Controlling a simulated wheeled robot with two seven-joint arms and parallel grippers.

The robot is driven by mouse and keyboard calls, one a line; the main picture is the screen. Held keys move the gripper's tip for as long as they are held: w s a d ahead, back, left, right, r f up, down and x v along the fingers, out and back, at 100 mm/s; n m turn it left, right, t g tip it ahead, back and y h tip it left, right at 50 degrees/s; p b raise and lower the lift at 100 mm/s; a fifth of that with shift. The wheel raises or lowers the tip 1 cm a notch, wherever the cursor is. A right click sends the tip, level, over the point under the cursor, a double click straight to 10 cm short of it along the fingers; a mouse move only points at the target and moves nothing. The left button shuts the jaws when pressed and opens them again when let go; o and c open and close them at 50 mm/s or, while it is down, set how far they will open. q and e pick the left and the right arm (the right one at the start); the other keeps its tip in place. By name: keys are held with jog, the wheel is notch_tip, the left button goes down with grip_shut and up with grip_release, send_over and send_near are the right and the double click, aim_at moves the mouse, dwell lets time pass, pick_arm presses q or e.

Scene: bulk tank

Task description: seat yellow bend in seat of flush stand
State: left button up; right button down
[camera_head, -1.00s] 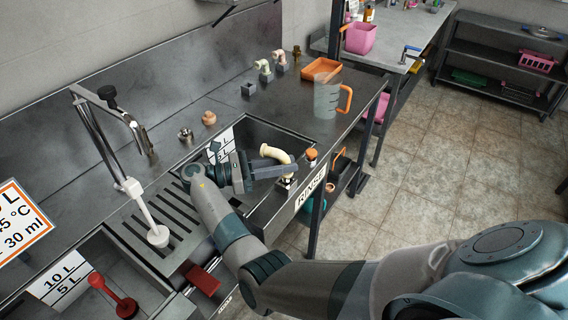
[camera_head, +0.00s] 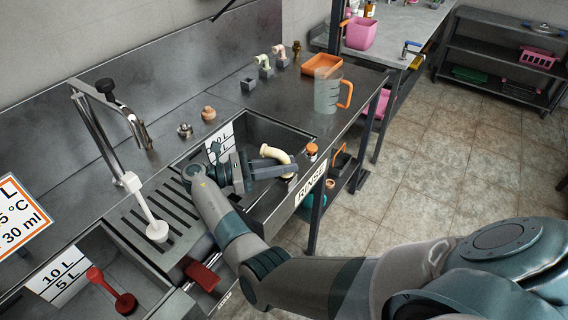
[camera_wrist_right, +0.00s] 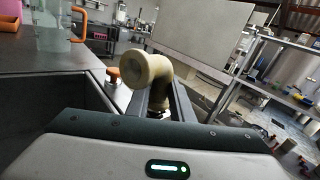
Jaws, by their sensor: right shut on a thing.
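The yellow bend (camera_head: 273,153) is a cream-yellow curved pipe piece. My right gripper (camera_head: 288,168) is shut on it, over the front right rim of the rinse sink. In the right wrist view the bend (camera_wrist_right: 152,70) stands between the fingers, with a round open end facing the camera. A small pale piece (camera_wrist_right: 158,113) shows just below it between the fingers. It may be the flush stand; the gripper hides most of it, and I cannot tell whether the bend touches it. My left gripper is not in view.
A clear jug (camera_head: 327,95) and an orange tray (camera_head: 321,64) are behind on the counter. Small grey blocks (camera_head: 249,85) line the back, two carrying other bends. A tap (camera_head: 105,90) stands left.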

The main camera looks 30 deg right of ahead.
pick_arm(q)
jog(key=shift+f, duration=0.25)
pick_arm(e)
jog(key=shift+f, duration=0.55)
jog(key=c, duration=1.5)
grip_release()
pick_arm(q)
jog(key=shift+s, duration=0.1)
